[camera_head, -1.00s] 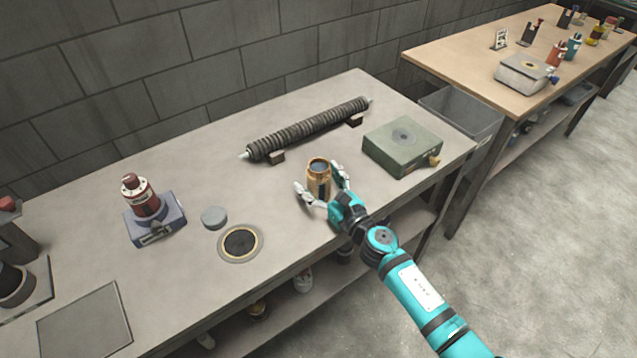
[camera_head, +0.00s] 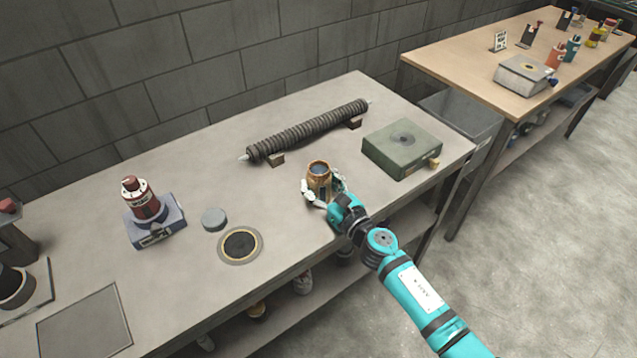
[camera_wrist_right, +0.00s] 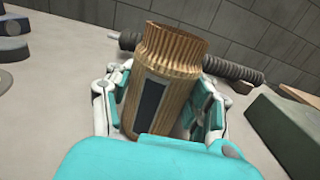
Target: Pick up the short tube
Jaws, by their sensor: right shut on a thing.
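The short tube (camera_head: 319,176) is a brassy, ribbed, open-topped cylinder with a dark panel on its side. It stands upright at the front part of the grey workbench, left of the green box. My right gripper (camera_head: 323,190) is shut on it, with a white finger on each side. In the right wrist view the tube (camera_wrist_right: 167,85) fills the middle between the fingers, leaning slightly in the picture. Its lower end is hidden by my gripper, so I cannot tell if it touches the bench. My left gripper is not in view.
A long ribbed roller (camera_head: 308,131) lies on small blocks behind. The green box (camera_head: 402,148) is to the right. A grey disc (camera_head: 214,219), a dark-centred ring (camera_head: 240,245) and a red bottle on a blue-grey base (camera_head: 156,222) are to the left. Bench space around the tube is clear.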

